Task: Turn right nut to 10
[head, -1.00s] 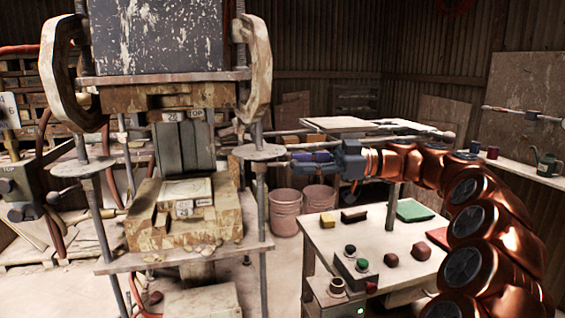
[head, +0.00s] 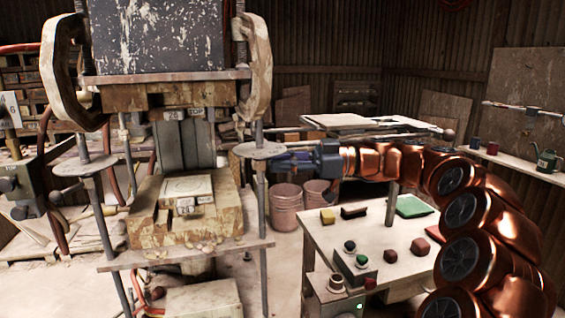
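The right nut (head: 257,150) is a flat grey disc on the press's right threaded rod. Faint marks show on its top, too small to read. The left nut (head: 84,166) is a similar disc on the left rod. My gripper (head: 273,161), blue and grey, comes in from the right at about the nut's height. Its fingertips are close to the right nut's right edge and the rod; I cannot tell whether they touch. The fingers are seen side-on, so their opening is hidden.
The press holds a pale tile (head: 187,187) on its lower block. A white table (head: 330,236) with a button box (head: 355,268) and small coloured blocks stands below my arm. Pink buckets (head: 285,207) stand behind. A horizontal bar (head: 430,132) runs behind my arm.

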